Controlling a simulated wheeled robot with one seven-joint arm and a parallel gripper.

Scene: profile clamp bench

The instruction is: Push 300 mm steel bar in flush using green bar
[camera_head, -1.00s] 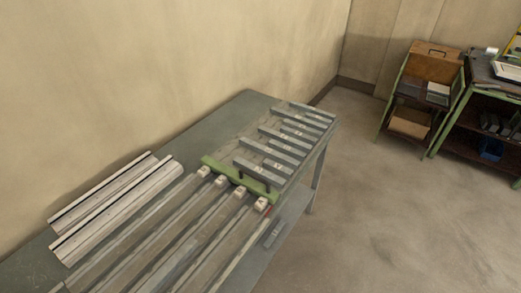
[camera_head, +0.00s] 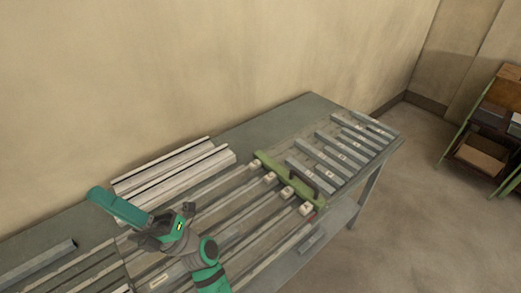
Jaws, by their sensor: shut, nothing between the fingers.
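My gripper (camera_head: 189,209) is above the long rails at lower left, well apart from the green bar. It looks shut and empty.
Long rails with pale end blocks (camera_head: 306,209) run along the bench (camera_head: 310,108) toward the green bar. Pale profiles (camera_head: 180,167) lie along the wall side. A shelf stand (camera_head: 480,158) stands at far right. Floor is open right of the bench.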

